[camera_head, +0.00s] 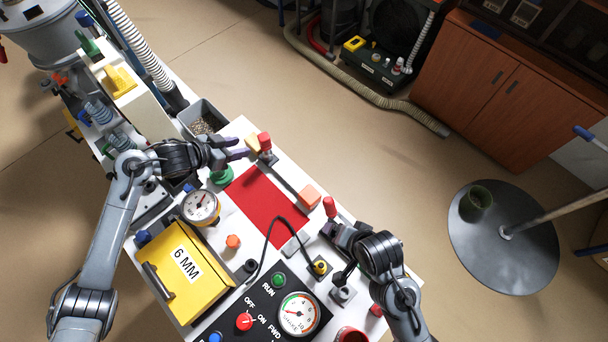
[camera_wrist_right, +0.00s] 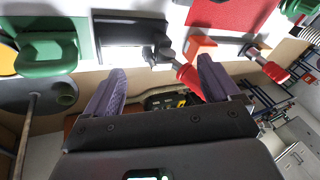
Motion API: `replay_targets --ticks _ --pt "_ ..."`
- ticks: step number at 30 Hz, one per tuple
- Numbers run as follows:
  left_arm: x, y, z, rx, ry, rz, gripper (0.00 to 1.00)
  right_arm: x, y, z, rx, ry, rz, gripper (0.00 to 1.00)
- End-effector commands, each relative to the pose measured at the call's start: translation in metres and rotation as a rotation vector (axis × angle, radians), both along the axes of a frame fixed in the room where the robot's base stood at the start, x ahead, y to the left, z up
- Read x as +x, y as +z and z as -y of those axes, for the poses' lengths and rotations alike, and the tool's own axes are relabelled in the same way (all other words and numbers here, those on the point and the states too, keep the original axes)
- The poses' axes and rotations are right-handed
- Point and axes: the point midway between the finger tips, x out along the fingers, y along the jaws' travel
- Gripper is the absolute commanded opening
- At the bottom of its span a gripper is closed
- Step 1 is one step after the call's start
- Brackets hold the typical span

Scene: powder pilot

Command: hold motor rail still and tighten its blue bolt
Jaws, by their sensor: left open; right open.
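I cannot make out for certain which part is the motor rail or its blue bolt. A thin dark bar (camera_head: 288,181) runs between a red-capped post (camera_head: 264,142) and an orange-red block (camera_head: 308,197) along the bench's far edge. My left gripper (camera_head: 246,147) is open, its purple fingers just left of the red-capped post and a small yellow-orange piece (camera_head: 253,143). My right gripper (camera_wrist_right: 163,78) is open at the bench's right edge. A red handle (camera_wrist_right: 188,75) shows between its fingers in the right wrist view, apparently not clamped; in the head view the handle (camera_head: 330,206) stands by the hand.
A red mat (camera_head: 265,205) lies mid-bench. A yellow box (camera_head: 185,275) marked 6 MM, a dial gauge (camera_head: 200,207) and a black control panel (camera_head: 275,310) crowd the near side. A grey bin (camera_head: 203,108) stands beyond the left gripper.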

Motion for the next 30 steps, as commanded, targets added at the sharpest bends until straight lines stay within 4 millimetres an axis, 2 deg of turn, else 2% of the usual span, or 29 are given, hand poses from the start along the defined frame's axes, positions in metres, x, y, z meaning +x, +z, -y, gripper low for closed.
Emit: replay_targets --ticks 1,6,9,12,15,21,24,30 --pt "0.000 0.000 0.000 0.000 0.000 0.000 0.43 0.013 0.002 -0.016 0.049 -0.068 0.000 0.89" --pt "0.000 0.000 0.000 0.000 0.000 0.000 0.43 0.048 0.005 -0.063 0.209 -0.335 -0.043 0.89" --pt "0.000 0.000 0.000 0.000 0.000 0.000 0.43 0.070 0.003 -0.085 0.285 -0.516 -0.090 0.89" --pt "0.000 0.000 0.000 0.000 0.000 0.000 0.43 0.097 -0.002 -0.098 0.335 -0.744 -0.155 0.89" --pt "0.000 0.000 0.000 0.000 0.000 0.000 0.43 0.124 -0.011 -0.099 0.348 -1.015 -0.236 0.89" --pt "0.000 0.000 0.000 0.000 0.000 0.000 0.43 0.158 -0.020 -0.093 0.321 -1.475 -0.357 0.89" --pt "0.000 0.000 0.000 0.000 0.000 0.000 0.43 0.168 -0.019 -0.091 0.304 -1.645 -0.391 0.89" --pt "0.000 0.000 0.000 0.000 0.000 0.000 0.43 0.176 -0.017 -0.090 0.278 -1.855 -0.424 0.89"
